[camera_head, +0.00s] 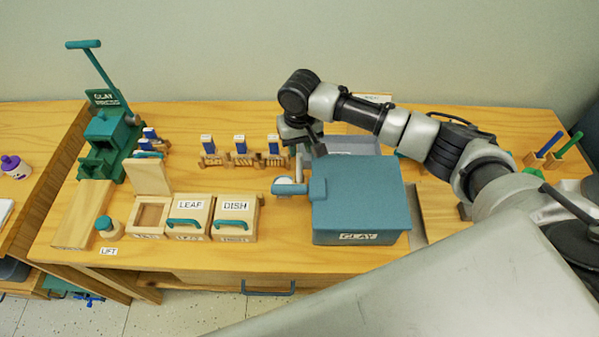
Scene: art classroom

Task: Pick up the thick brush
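I cannot tell which is the thick brush. My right arm reaches in from the right across the table. My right gripper (303,146) points down behind the teal clay box, far to the left of these tools, near a row of blue-topped wooden pieces (240,146). Its fingertips are small, dark and partly hidden, so its opening is unclear. My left gripper is out of view.
The teal CLAY box (360,195) stands at the front middle, with a grey tray (352,145) behind it. LEAF (190,210) and DISH (236,212) boxes stand left of it. A green clay press (108,135) stands at the back left.

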